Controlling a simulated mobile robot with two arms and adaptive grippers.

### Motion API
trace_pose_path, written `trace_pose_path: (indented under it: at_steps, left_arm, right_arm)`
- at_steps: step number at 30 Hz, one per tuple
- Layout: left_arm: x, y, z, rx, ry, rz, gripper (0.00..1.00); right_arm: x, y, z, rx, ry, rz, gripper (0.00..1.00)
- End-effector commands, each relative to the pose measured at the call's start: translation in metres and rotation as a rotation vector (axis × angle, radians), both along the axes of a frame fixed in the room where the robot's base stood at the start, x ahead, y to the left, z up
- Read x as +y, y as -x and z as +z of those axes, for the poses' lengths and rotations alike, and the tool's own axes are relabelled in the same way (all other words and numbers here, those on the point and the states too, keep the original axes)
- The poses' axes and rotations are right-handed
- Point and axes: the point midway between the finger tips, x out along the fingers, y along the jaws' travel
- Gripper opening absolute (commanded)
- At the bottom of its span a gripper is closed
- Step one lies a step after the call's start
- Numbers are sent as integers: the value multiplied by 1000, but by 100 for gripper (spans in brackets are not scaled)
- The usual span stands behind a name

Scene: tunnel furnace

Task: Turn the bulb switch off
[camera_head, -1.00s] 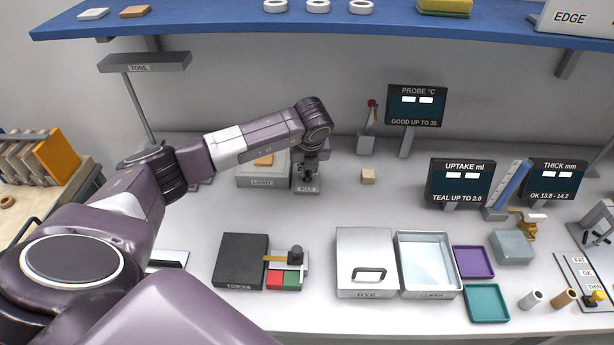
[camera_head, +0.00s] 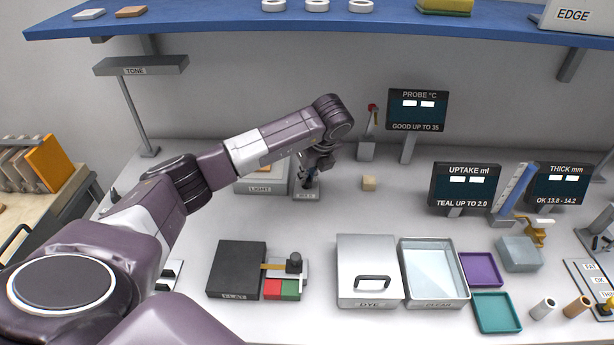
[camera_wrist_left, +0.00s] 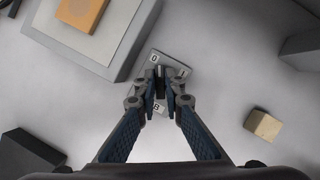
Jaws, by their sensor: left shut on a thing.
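The bulb switch is a small grey plate (camera_wrist_left: 179,64) with a "0" mark and another mark at its far end, beside the light box. Its labelled front edge (camera_head: 306,195) shows in the head view under my gripper. My left gripper (camera_wrist_left: 161,88) is over the plate, its fingers closed together on the switch's dark lever. It also shows in the head view (camera_head: 309,180), leaning down from the upper right. The fingers hide most of the lever, so I cannot tell its exact position. My right gripper is in neither current view.
The light box (camera_head: 262,187) with an orange tile (camera_wrist_left: 82,13) stands just left of the switch. A small tan block (camera_head: 369,183) lies to the right on clear table. A black plate (camera_head: 236,270) and a lidded dye box (camera_head: 368,272) are nearer the front.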

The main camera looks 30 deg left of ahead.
Motion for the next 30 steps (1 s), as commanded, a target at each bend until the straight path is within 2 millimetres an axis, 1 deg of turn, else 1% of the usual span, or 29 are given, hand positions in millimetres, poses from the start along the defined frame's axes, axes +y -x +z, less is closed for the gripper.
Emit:
trace_pose_path:
  at_steps: [5, 6, 9, 11, 20, 23, 25, 30]
  left_arm:
    - [0, -1, 2, -4, 1, 2, 0]
    - [0, -1, 2, -5, 1, 1, 10]
    - [0, -1, 2, -4, 1, 1, 21]
    - [0, -1, 1, -4, 1, 1, 26]
    - [-1, 0, 2, -2, 0, -1, 26]
    - [-4, 1, 11, -3, 1, -2, 26]
    - [-7, 2, 21, -5, 0, -3, 26]
    - [-20, 8, 55, -7, 1, -3, 26]
  right_arm:
    - [0, 0, 0, 0, 0, 0, 26]
    - [0, 0, 0, 0, 0, 0, 26]
    - [0, 0, 0, 0, 0, 0, 26]
    - [0, 0, 0, 0, 0, 0, 26]
    - [-3, 0, 0, -1, 3, 2, 26]
    - [-2, 0, 0, 1, 2, 1, 26]
    - [-2, 0, 0, 1, 2, 1, 26]
    - [-1, 0, 0, 1, 1, 1, 26]
